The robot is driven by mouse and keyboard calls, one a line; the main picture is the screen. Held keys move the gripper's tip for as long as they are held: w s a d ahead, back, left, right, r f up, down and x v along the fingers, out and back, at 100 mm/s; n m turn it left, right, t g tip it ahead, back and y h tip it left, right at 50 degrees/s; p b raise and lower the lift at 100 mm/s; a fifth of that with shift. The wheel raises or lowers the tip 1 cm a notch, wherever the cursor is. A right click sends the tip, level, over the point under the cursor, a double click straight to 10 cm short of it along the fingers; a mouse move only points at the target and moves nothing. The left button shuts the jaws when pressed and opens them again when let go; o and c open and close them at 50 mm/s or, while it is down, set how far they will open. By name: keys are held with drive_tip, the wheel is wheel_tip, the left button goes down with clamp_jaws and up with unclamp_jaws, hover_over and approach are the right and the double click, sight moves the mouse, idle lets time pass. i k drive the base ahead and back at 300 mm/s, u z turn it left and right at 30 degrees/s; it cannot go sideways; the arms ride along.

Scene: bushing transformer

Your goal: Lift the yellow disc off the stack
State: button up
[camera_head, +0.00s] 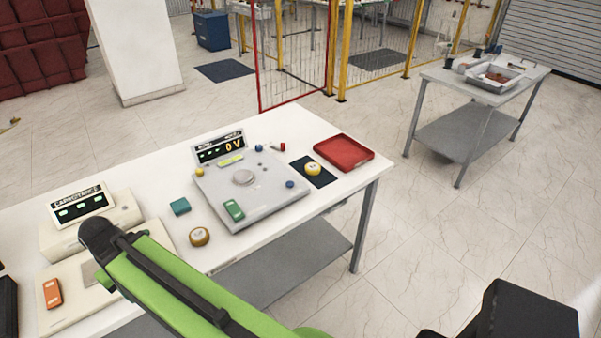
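A yellow disc (313,168) with a pale top lies on a dark mat (323,180) near the right end of the white table. It looks thick, but I cannot tell whether it rests on other discs. A second, darker yellow-brown disc (199,236) lies near the table's front edge, by the grey device. My green arm reaches from the bottom of the picture to a dark joint over the table's left part, well apart from both discs. My gripper itself cannot be made out.
A red tray (343,153) is right of the mat. A teal block (180,206), a capacitance meter (87,223) and an orange item (52,293) are on the left. A grey side table (433,73) stands at upper right.

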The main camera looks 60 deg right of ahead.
sight(313, 168)
drive_tip(key=u, duration=0.15)
drive_tip(key=k, duration=1.2)
drive_tip(key=z, duration=0.7)
drive_tip(key=i, duration=0.45)
